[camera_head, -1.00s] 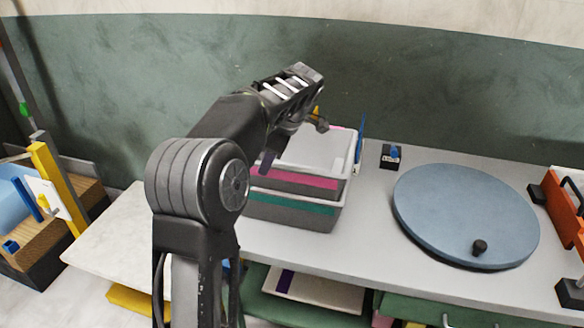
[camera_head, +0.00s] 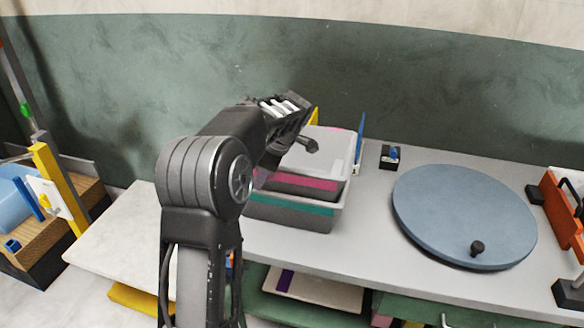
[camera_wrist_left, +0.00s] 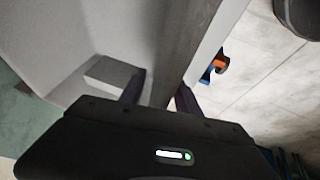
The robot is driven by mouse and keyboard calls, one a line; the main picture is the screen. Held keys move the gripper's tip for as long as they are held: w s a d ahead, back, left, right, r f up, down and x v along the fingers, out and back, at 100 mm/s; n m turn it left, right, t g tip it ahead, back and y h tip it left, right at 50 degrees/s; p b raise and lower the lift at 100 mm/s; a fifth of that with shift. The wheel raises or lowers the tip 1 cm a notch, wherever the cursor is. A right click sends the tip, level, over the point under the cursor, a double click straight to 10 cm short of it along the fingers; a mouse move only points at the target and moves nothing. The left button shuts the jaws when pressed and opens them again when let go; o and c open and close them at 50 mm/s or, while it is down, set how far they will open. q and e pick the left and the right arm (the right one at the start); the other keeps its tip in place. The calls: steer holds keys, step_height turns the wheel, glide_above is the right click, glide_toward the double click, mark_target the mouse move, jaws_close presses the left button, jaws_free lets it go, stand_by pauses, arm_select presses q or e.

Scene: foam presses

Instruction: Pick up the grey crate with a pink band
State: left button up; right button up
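The grey crate with a pink band (camera_head: 310,183) sits on a grey crate with a green band (camera_head: 290,207) on the table. My left arm hides its left part in the head view. My left gripper comes down at that left side. In the left wrist view, the two dark fingers of my left gripper (camera_wrist_left: 160,95) stand on either side of a grey crate wall (camera_wrist_left: 182,50). They look open around it, with little room; contact is hard to tell. The fingertips are hidden in the head view. My right gripper is not in view.
A round blue-grey disc (camera_head: 465,215) with a black knob lies to the right on the table (camera_head: 365,235). A small black box with a blue part (camera_head: 390,157) stands behind. An orange frame (camera_head: 565,215) is at the far right. A shelf below holds more crates.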

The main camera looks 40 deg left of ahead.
arm_select(q)
steer(key=shift+f+b, duration=0.25)
steer(key=shift+b, duration=0.15)
stand_by(0.8)
steer(key=shift+c, duration=0.3)
jaws_close()
stand_by(0.4)
